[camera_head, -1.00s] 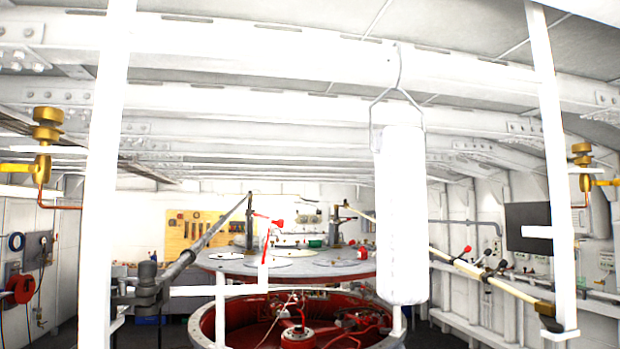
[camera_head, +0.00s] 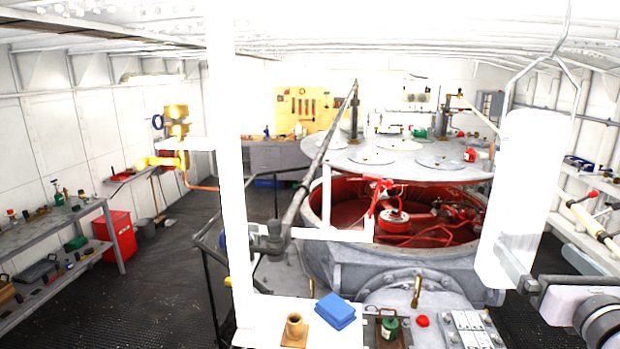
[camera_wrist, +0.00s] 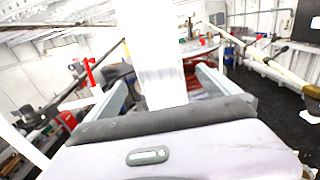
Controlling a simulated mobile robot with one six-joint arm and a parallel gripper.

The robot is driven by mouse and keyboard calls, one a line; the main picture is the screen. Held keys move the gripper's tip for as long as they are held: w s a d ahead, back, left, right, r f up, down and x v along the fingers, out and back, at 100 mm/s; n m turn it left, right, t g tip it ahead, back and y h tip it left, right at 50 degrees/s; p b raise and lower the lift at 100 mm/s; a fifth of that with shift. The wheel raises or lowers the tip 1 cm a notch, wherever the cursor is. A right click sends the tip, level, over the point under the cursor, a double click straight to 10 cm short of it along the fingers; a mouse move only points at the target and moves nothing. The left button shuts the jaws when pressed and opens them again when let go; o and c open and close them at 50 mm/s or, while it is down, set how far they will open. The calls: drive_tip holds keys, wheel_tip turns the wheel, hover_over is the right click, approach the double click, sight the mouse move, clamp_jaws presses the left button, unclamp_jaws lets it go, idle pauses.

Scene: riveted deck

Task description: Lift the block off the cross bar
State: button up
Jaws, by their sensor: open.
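The block is a tall white rounded body (camera_head: 525,190) hanging upright at the right of the head view. A thin wire bail (camera_head: 506,88) rises from its top and leaves the picture. The cross bar and the hook's upper end are out of view now. My gripper (camera_head: 532,254) is at the block's lower part, jaws apart, one finger crossing in front of its lower edge. In the wrist view, the block (camera_wrist: 152,45) shows between the two open fingers (camera_wrist: 160,75). I cannot tell whether either finger touches it.
A white post (camera_head: 232,150) stands left of centre. A round red-lined vessel (camera_head: 345,265) with a raised grey lid (camera_head: 385,155) is behind. Dark floor (camera_head: 150,270) is open at left.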

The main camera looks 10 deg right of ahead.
sight(523, 231)
drive_tip(key=x, duration=0.3)
drive_tip(key=shift+w, duration=0.3)
drive_tip(key=shift+w+r, duration=0.1)
drive_tip(key=shift+w, duration=0.25)
drive_tip(key=shift+w+d+r+p, duration=0.15)
drive_tip(key=shift+w+r+p, duration=0.2)
drive_tip(key=shift+w+p, duration=0.2)
drive_tip(key=shift+w+d+r+p, duration=0.1)
drive_tip(key=shift+w+r+p, duration=0.3)
drive_tip(key=shift+w, duration=0.3)
drive_tip(key=w, duration=0.2)
drive_tip(key=w+d, duration=0.1)
drive_tip(key=shift+f, duration=0.35)
drive_tip(key=shift+s+a+r, duration=0.1)
drive_tip(key=shift+s+a, duration=0.05)
drive_tip(key=shift+s, duration=0.15)
drive_tip(key=shift+c, duration=1.1)
drive_tip(key=c, duration=1.8)
